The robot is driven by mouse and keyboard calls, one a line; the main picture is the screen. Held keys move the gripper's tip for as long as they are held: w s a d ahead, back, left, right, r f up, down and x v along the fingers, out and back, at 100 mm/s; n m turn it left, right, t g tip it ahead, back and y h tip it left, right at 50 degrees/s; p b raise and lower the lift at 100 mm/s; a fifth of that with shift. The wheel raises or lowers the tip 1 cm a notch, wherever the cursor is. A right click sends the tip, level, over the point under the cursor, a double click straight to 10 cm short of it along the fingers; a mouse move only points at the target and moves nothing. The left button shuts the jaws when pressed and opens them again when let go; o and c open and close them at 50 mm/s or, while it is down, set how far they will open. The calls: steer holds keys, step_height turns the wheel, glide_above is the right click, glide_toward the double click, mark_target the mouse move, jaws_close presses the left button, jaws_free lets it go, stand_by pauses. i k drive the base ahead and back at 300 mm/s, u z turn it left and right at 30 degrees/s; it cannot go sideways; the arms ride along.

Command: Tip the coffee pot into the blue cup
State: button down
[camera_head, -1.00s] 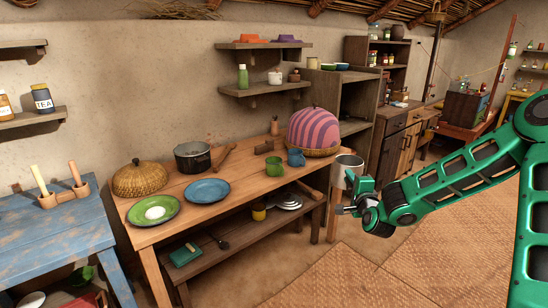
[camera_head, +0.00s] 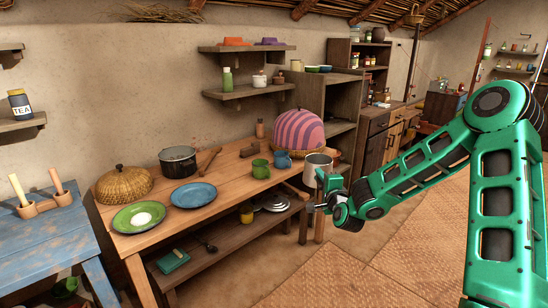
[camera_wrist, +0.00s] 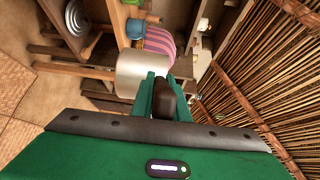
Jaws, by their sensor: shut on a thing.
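My gripper (camera_head: 322,193) is shut on the dark handle of the coffee pot (camera_head: 317,170), a plain metal pot that looks upright at the table's right end. In the wrist view the gripper (camera_wrist: 165,95) closes around the handle, and the pot's metal side (camera_wrist: 140,75) lies just beyond the fingers. The blue cup (camera_head: 283,159) stands on the wooden table, left of and behind the pot, apart from it. It also shows in the wrist view (camera_wrist: 135,29). The inside of the cup is not visible.
A green cup (camera_head: 261,169) stands just left of the blue cup. A pink and purple striped dome (camera_head: 298,130) sits behind them. A blue plate (camera_head: 193,195), a green plate (camera_head: 138,218) and a black pot (camera_head: 178,160) occupy the table (camera_head: 225,180). Open floor lies at front right.

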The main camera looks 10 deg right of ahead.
mark_target(282, 159)
steer(key=i, duration=0.95)
steer(key=z, duration=0.05)
